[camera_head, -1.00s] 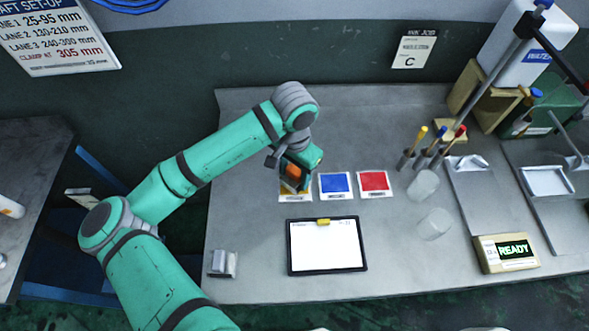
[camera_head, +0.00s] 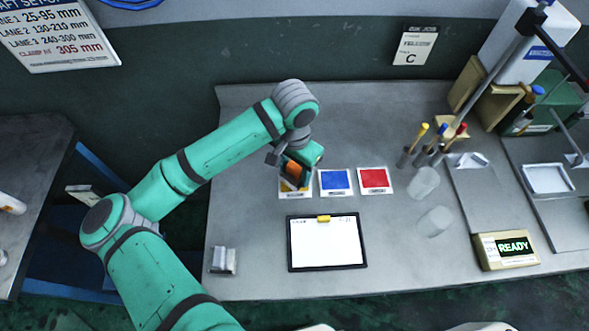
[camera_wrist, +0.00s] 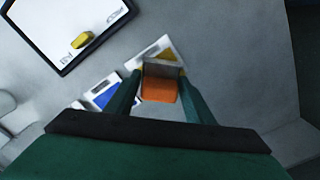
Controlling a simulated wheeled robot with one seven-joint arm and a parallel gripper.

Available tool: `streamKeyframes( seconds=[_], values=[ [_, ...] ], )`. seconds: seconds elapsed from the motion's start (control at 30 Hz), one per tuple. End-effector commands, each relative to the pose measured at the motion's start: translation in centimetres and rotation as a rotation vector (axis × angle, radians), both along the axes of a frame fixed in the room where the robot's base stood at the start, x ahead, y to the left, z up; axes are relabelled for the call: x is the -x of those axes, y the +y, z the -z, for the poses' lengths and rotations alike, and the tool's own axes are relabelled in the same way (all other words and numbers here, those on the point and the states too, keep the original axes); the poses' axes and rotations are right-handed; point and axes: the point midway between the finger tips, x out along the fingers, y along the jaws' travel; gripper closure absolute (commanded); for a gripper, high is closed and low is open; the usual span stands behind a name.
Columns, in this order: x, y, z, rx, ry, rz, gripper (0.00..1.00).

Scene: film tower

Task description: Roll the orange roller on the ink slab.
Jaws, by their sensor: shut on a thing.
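My gripper (camera_head: 294,169) is shut on the orange roller (camera_wrist: 160,90), whose orange body and grey end show between the two green fingers in the wrist view. The roller also shows as an orange patch in the head view (camera_head: 291,170). Below it is a white-edged slab with yellow ink (camera_head: 295,192), partly hidden by my gripper. The slab shows beyond the roller in the wrist view (camera_wrist: 153,47). I cannot tell whether the roller touches the ink. A blue slab (camera_head: 335,183) and a red slab (camera_head: 374,180) lie to the right.
A black-framed clipboard (camera_head: 290,262) with a yellow clip lies in front of the slabs. A grey metal block (camera_head: 223,261) is at the front left. Clear cups (camera_head: 424,183), upright coloured-tip tools (camera_head: 424,131) and a READY box (camera_head: 488,254) are at right. The back of the table is mostly bare.

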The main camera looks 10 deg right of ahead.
Motion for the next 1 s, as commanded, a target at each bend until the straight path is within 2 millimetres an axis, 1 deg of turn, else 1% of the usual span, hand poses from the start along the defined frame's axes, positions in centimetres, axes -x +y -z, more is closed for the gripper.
streamKeyframes(
  seconds=[1.0],
  values=[
    [-0.02,0.0,0.84,0.0,0.0,0.0,0.7]
  ],
)
